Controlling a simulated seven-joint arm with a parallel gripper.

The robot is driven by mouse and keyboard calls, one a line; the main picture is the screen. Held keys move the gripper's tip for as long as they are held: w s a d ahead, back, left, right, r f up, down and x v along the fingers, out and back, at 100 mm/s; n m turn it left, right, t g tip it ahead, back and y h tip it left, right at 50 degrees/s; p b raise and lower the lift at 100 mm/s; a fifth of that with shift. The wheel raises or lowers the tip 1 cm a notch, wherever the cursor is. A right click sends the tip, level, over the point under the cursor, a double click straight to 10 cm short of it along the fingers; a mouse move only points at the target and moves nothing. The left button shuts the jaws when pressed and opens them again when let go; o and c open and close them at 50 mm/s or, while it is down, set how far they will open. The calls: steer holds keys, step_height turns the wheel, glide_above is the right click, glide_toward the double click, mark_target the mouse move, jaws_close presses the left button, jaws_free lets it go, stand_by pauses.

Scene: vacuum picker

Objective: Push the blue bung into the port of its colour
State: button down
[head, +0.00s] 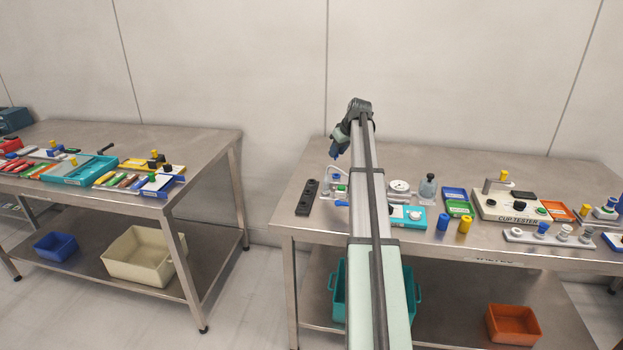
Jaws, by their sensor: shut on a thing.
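My gripper (336,150) hangs at the far end of my arm, above the back left of the right table. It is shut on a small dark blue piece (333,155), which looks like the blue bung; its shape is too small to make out. Below it stands a teal unit (406,224) with a white top and a round gauge (399,186). My arm hides the middle of this unit. A small blue fitting (342,203) shows left of my arm, below the gripper; I cannot tell whether it is the blue port.
A black strip with holes (307,198) lies left of the unit. A blue cylinder (443,221) and a yellow cylinder (465,225) stand to its right, near a bottle (428,187), trays (459,208) and a cup tester (513,208). Another cluttered table (215,145) stands at left.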

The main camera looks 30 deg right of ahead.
steer(key=shift+s+d+f, duration=0.1)
steer(key=shift+d+f, duration=0.1)
steer(key=shift+f, duration=1.2)
steer(key=shift+s+d+f, duration=0.1)
steer(key=shift+d+f, duration=0.05)
steer(key=shift+f, duration=1.2)
steer(key=c, duration=1.4)
jaws_free()
jaws_close()
steer(key=shift+f, duration=1.2)
steer(key=o, duration=0.7)
jaws_free()
steer(key=shift+v, duration=2.95)
